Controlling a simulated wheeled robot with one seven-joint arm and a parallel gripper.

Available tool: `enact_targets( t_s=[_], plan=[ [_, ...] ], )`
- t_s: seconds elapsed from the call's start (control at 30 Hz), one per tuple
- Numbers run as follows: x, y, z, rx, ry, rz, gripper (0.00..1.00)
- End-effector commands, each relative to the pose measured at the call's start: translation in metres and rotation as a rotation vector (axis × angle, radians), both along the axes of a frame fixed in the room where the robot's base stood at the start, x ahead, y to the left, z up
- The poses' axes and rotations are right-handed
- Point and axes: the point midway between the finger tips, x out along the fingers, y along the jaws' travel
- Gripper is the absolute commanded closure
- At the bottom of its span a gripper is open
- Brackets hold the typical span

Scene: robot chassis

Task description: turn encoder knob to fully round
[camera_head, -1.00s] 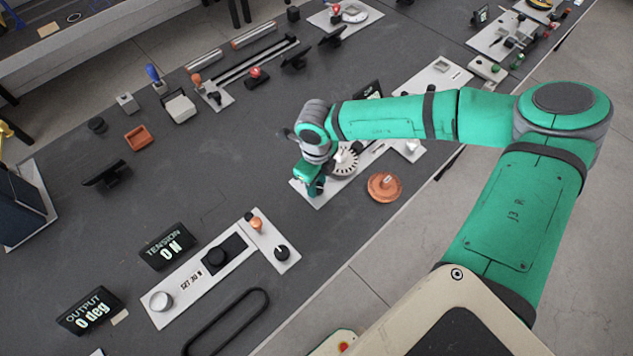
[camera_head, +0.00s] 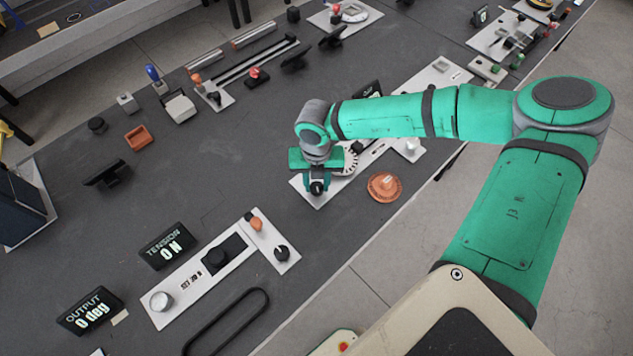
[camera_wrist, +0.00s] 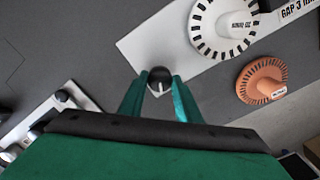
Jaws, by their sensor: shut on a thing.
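The black encoder knob (camera_wrist: 160,78) stands on the left end of a white panel (camera_wrist: 140,44) in the wrist view. It has a pale pointer mark on its near side. My gripper (camera_wrist: 160,92) is shut on the knob, with one green finger on each side of it. In the head view my gripper (camera_head: 317,184) is over the near-left end of the panel (camera_head: 316,202), and the dark knob shows only partly between the fingers. A white slotted dial (camera_wrist: 222,24) sits farther along the same panel.
An orange disc (camera_head: 384,187) lies just right of the panel, near the table's front edge. A panel with a silver knob (camera_head: 160,301), displays reading TENSION 0 N (camera_head: 167,246) and OUTPUT 0 deg (camera_head: 90,310) stand lower left.

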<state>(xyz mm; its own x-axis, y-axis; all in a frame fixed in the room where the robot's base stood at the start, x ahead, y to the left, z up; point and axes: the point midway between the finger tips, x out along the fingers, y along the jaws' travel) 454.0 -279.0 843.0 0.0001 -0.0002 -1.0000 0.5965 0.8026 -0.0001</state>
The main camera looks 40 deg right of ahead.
Motion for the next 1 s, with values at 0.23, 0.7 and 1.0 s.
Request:
enact_targets(
  t_s=[0.23, 0.7, 1.0],
  plan=[
    [-0.0006, 0.0017, 0.0000, 0.003, 0.002, -0.233, 0.92],
    [-0.0007, 0.0023, -0.0002, 0.002, 0.003, -0.679, 0.92],
    [-0.0007, 0.0025, -0.0003, 0.003, 0.004, -0.963, 0.92]
  ],
)
